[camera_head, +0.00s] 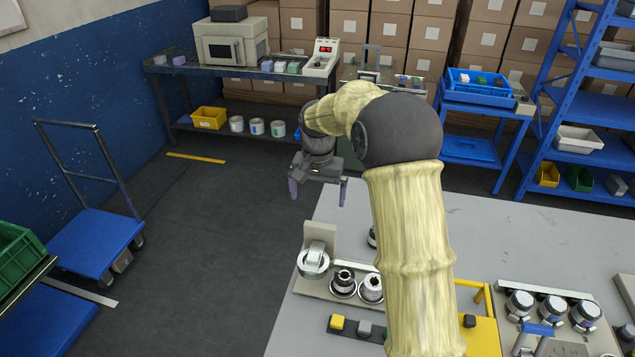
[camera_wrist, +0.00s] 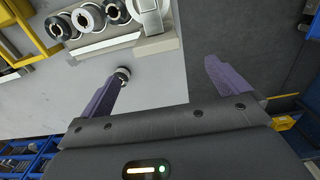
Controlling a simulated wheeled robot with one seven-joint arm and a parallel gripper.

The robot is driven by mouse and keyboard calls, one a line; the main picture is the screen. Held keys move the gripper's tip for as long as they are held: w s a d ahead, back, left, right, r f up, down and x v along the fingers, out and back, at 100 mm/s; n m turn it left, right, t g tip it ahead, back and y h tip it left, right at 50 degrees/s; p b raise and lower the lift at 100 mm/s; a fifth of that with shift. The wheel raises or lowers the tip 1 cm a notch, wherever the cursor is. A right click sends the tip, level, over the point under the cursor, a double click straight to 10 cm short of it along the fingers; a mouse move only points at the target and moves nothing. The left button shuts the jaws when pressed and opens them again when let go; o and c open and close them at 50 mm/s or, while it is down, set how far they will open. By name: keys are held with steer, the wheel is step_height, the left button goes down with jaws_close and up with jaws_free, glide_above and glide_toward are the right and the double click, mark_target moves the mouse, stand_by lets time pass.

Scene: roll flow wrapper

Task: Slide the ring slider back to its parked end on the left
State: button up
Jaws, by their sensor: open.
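I cannot tell for certain which part is the ring slider. A white ring-like part (camera_head: 313,262) sits against a beige upright at the left end of a bench fixture (camera_head: 312,289). The fixture shows at the top of the wrist view (camera_wrist: 115,40). My gripper (camera_head: 318,190) is open and empty, in the air beyond the bench's left back edge. Its two purple fingers are spread apart in the wrist view (camera_wrist: 165,75). My arm hides part of the bench.
A small round part (camera_head: 371,238) stands on the grey bench (camera_head: 340,210), half hidden by my arm; it also shows in the wrist view (camera_wrist: 123,73). A row of round parts (camera_head: 520,303) stands right.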

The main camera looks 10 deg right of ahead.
step_height(320, 180, up, 4)
steer(key=shift+r, duration=0.1)
steer(key=shift+s, duration=0.15)
stand_by(0.4)
steer(key=s+d+f+n+t, duration=0.1)
steer(key=s+d+f, duration=0.1)
steer(key=s, duration=0.6)
steer(key=s+d+f+n, duration=0.1)
steer(key=s+d+f, duration=0.1)
steer(key=s, duration=0.6)
steer(key=s+d+f+n+t, duration=0.1)
steer(key=s+d+f+n, duration=0.1)
steer(key=s, duration=0.6)
steer(key=shift+s+d+f+t, duration=0.15)
steer(key=shift+s+d+t, duration=0.15)
steer(key=shift+d, duration=0.45)
